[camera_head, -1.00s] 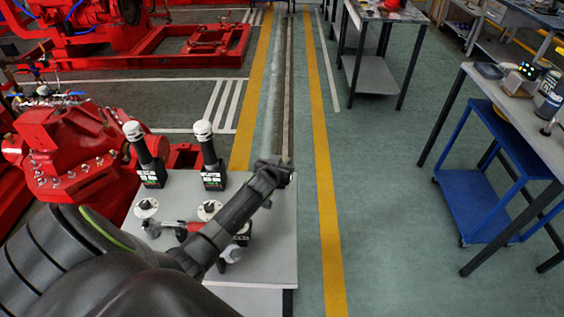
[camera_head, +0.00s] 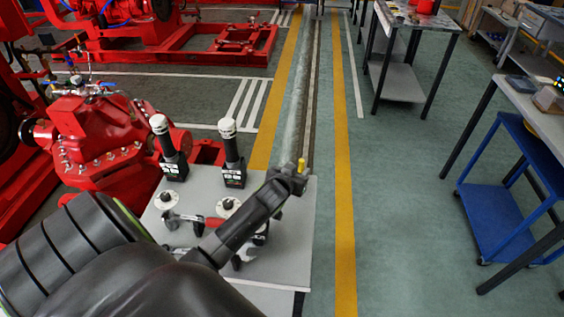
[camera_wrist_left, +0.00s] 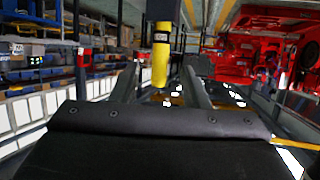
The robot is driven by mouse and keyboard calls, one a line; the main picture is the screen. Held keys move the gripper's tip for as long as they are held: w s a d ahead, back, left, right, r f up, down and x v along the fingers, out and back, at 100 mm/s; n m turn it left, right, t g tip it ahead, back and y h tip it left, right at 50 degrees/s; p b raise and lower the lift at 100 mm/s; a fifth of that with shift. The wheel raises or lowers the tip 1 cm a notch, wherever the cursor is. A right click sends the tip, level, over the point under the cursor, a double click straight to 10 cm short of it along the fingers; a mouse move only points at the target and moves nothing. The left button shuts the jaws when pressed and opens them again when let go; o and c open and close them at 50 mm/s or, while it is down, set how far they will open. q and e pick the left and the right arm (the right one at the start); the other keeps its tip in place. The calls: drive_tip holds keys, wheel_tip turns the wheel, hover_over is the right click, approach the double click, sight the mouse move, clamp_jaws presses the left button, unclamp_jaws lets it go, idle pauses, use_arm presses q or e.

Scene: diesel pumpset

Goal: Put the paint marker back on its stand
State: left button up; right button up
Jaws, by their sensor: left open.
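My left gripper (camera_head: 283,183) is open above the right part of the grey-topped table. No stand for the marker can be made out for certain. My left arm hides the near part of the table. My right gripper is not in view.
The grey table (camera_head: 292,225) holds two black devices with white tops (camera_head: 170,145) (camera_head: 233,150), two white discs (camera_head: 166,200) (camera_head: 228,206) and tools partly behind my arm. A red pump (camera_head: 95,140) stands left. Open floor (camera_head: 410,200) lies right, before a blue trolley (camera_head: 505,190).

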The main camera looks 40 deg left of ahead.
use_arm(q)
drive_tip(key=b+v, duration=0.1)
drive_tip(key=v, duration=1)
drive_tip(key=shift+s, duration=0.3)
drive_tip(key=shift+d+r, duration=0.1)
